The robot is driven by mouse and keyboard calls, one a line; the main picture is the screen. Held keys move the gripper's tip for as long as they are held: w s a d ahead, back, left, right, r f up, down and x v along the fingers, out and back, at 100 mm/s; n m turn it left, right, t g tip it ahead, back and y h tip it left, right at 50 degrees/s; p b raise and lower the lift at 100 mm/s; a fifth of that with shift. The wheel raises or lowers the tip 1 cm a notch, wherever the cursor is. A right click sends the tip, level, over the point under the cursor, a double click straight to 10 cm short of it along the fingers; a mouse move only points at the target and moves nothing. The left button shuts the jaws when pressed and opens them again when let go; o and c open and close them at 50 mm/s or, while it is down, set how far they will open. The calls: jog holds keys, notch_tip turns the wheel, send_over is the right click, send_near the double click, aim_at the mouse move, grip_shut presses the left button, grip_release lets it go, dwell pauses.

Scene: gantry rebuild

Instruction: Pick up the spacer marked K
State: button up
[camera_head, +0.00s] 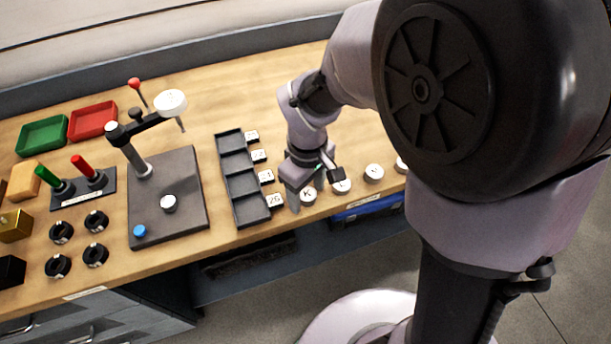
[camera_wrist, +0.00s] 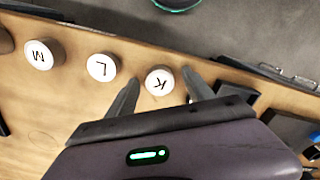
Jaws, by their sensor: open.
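The spacer marked K (camera_head: 308,196) is a white disc-topped piece on the wooden bench near its front edge. In the wrist view the K spacer (camera_wrist: 159,81) sits between the tips of my two fingers, with a gap visible on each side. My gripper (camera_head: 311,193) is open over it; in the wrist view my gripper (camera_wrist: 158,88) holds nothing. I cannot tell the exact height of the fingertips over the bench. The spacer marked L (camera_wrist: 102,67) stands beside it, then the spacer marked M (camera_wrist: 39,55).
A dark compartment tray (camera_head: 233,190) with number tags lies left of my gripper. Further left are a dark plate with a press (camera_head: 185,225), black rings (camera_head: 96,222), and red (camera_head: 93,120) and green (camera_head: 42,135) trays. A blue box (camera_head: 368,211) sits below the bench edge.

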jog(key=shift+r, duration=0.15)
grip_shut()
